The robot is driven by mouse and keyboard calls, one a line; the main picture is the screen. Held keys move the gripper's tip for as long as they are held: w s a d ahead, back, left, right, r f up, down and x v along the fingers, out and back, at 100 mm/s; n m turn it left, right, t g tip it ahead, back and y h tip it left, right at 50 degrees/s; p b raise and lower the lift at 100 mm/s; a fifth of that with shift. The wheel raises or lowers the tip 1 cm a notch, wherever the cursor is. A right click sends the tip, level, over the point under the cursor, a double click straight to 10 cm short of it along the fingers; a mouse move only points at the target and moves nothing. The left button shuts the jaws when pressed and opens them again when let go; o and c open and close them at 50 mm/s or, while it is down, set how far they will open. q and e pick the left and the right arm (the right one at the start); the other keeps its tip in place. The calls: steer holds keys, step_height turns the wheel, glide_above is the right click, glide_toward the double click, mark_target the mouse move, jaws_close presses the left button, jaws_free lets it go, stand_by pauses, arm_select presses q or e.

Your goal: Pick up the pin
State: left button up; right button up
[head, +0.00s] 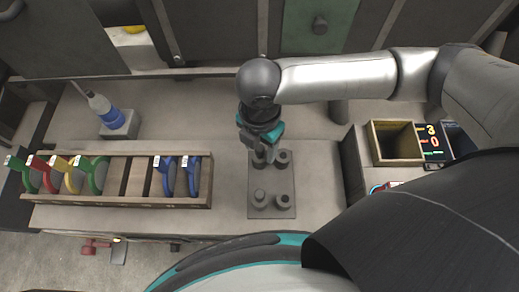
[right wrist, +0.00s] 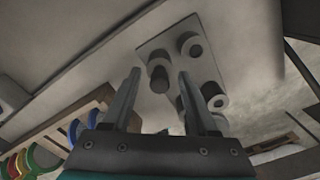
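A grey plate (head: 271,182) on the table bears several short grey round pieces; some look like rings and some like solid pegs. My right gripper (head: 257,148) is over the far left part of this plate, pointing down, and partly hides the piece there. In the right wrist view its two fingers (right wrist: 158,72) are apart. A dark solid cylinder, which looks like the pin (right wrist: 158,82), shows between the fingertips. Nothing is visibly gripped; I cannot tell how far below the fingertips the cylinder is. My left gripper is not in view.
A wooden rack (head: 126,181) with several coloured clamp-like pieces stands left of the plate. A blue bottle-like tool (head: 109,112) stands behind it. The table between rack and plate is clear.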

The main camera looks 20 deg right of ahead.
jaws_close()
stand_by(0.4)
steer(key=shift+r, duration=0.15)
